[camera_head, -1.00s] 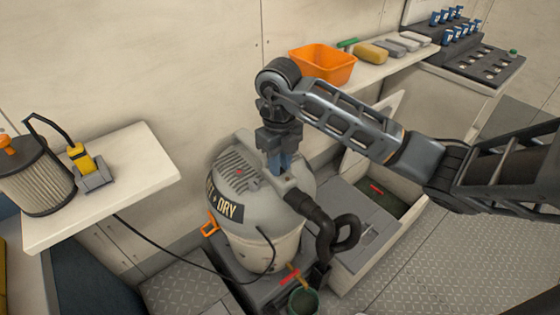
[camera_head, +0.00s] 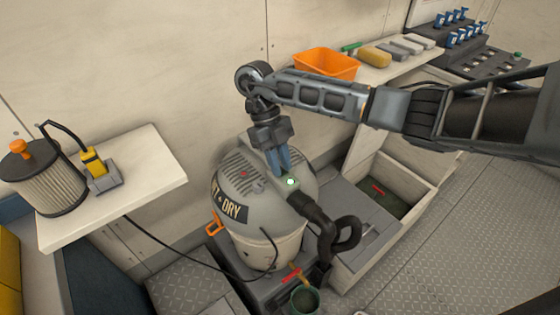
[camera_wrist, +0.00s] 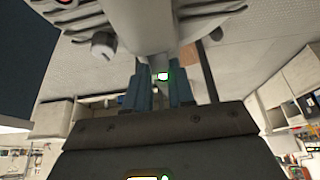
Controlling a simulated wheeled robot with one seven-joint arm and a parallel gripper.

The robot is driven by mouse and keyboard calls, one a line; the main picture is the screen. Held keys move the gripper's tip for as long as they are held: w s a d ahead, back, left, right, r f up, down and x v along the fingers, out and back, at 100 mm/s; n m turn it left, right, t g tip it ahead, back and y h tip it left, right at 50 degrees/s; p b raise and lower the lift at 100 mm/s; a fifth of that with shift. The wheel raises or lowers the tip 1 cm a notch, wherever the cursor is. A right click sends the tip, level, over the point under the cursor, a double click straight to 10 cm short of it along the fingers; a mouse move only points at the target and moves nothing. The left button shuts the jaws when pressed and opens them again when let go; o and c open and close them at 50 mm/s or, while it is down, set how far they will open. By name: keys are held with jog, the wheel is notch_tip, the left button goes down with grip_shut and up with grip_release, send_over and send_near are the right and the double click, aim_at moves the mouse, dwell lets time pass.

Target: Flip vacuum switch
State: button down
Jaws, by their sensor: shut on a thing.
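The vacuum (camera_head: 262,205) is a grey round drum marked "WET + DRY", standing on a dark base, with a vented lid. A small green-white light (camera_head: 290,181) glows on the lid close to my fingertips. My gripper (camera_head: 282,170) points down at the lid with its blue fingers close together. In the wrist view my gripper (camera_wrist: 164,85) has its fingers on either side of a small part with a green-lit end (camera_wrist: 163,76), which looks like the vacuum switch. The fingers hide most of the switch. A small red spot (camera_head: 243,174) shows on the vents.
A black hose (camera_head: 345,230) curls from the vacuum's right side. A white shelf (camera_head: 130,190) at left holds a filter (camera_head: 45,180) and a yellow-grey tool (camera_head: 97,165). An orange bin (camera_head: 326,64) stands on the back counter. Open bins lie right of the vacuum.

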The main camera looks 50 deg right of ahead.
jog(key=c, duration=1)
grip_release()
jog(key=shift+o, duration=0.2)
jog(key=shift+b+v, duration=0.5)
jog(key=shift+v, duration=3.35)
